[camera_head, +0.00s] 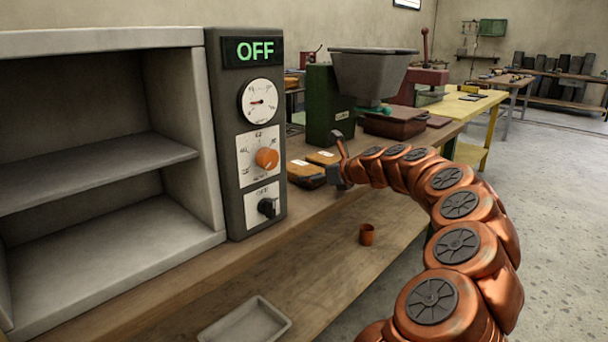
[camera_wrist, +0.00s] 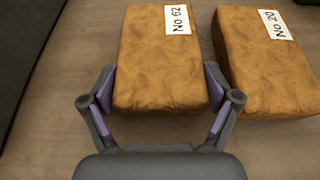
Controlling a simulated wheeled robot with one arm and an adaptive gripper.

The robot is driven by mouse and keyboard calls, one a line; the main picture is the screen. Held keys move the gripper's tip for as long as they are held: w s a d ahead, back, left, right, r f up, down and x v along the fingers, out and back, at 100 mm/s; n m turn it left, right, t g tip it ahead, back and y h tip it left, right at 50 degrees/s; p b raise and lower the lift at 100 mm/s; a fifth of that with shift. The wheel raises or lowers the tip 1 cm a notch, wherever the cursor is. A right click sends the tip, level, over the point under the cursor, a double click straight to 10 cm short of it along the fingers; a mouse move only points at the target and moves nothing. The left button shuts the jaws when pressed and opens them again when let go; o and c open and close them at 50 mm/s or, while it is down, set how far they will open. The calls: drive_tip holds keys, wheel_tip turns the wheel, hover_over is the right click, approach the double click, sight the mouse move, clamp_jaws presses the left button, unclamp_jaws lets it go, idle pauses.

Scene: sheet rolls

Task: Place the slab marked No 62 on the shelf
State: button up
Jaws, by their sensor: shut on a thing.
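In the wrist view, the slab marked No 62 (camera_wrist: 160,65) is a brown, mottled block with a white label at its far right corner. My gripper (camera_wrist: 160,108) is shut on its near end, with one finger against each side. In the head view, my gripper (camera_head: 338,170) is small and seen at the slabs on the bench, so the grip is hard to see there. The shelf (camera_head: 110,170) is the grey open unit at the left, with an upper and a lower level, both empty where visible.
A slab marked No 20 (camera_wrist: 268,62) lies close to the right of the held slab. A grey control box (camera_head: 245,130) showing OFF stands between the shelf and the slabs. A green machine with a hopper (camera_head: 372,75) stands behind. A small cup (camera_head: 367,234) and a tray (camera_head: 245,325) are lower down.

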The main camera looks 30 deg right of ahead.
drive_tip(key=shift+r+p, duration=0.9)
drive_tip(key=shift+r, duration=1)
drive_tip(key=s+a, duration=0.2)
drive_tip(key=s, duration=0.2)
drive_tip(key=s+a+p, duration=0.1)
drive_tip(key=s+a, duration=0.1)
drive_tip(key=s, duration=0.3)
drive_tip(key=s+a+r+p, duration=0.1)
drive_tip(key=s+a, duration=0.2)
drive_tip(key=s, duration=0.2)
drive_tip(key=shift+s+r, duration=0.1)
drive_tip(key=shift+s, duration=0.1)
